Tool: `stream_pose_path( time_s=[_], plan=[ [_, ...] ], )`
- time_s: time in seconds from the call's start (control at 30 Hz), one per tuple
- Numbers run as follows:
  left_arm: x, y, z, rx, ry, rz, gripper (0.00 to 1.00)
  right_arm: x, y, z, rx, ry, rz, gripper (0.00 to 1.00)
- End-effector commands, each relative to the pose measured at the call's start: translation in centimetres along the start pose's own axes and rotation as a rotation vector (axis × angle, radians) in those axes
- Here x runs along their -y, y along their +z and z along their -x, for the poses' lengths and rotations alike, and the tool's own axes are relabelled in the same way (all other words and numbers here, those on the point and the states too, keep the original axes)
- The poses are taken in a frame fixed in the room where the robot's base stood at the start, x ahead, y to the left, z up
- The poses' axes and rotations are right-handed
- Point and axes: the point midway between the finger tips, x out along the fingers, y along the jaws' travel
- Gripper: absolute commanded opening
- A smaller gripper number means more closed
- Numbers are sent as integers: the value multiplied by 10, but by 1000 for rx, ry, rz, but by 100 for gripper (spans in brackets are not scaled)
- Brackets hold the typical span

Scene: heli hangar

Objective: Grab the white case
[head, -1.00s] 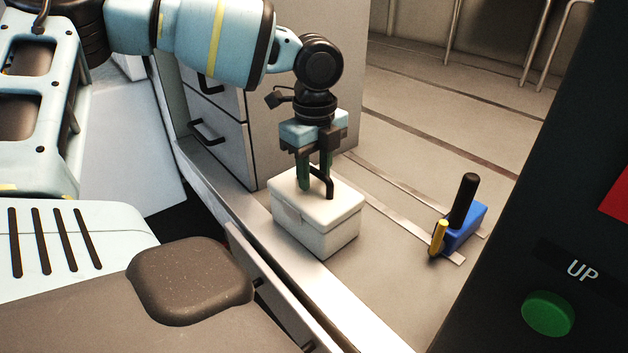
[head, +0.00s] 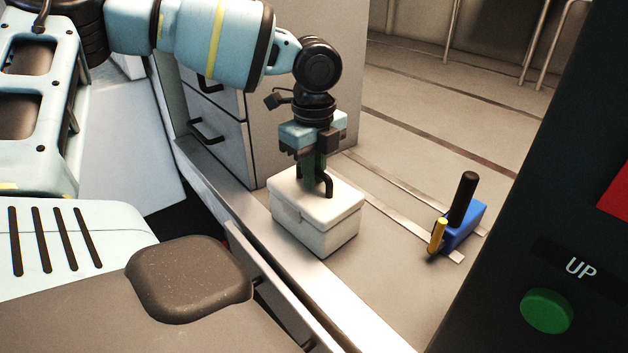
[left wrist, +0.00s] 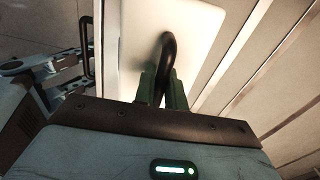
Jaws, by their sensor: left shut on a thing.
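The white case (head: 318,218) is a box with a lid and a dark handle (head: 328,186) on top. In the head view it sits upright on the floor beside a metal edge. My left gripper (head: 315,180) points down over the lid, its green fingers shut on the handle. In the left wrist view the fingers (left wrist: 162,90) close on both sides of the black handle (left wrist: 168,50), with the white lid (left wrist: 190,25) beyond. My right gripper is not in view.
A grey drawer cabinet (head: 215,120) stands just behind and left of the case. A blue block with a black handle (head: 463,225) and a yellow piece (head: 437,235) lies to the right. A dark panel with a green button (head: 547,311) fills the right edge.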

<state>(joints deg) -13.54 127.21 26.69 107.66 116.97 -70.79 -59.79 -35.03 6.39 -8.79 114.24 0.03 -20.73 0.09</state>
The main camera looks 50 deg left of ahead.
Motion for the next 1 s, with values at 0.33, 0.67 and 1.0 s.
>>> stream_pose_path(
  time_s=[0.33, 0.67, 1.0],
  plan=[
    [0, 0, 1, 0, -2, 0, 0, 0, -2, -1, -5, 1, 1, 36],
    [0, 0, 1, 0, -2, 0, 0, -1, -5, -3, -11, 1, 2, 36],
    [1, 0, 2, 0, -5, 0, 0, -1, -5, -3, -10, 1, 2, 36]
  ],
)
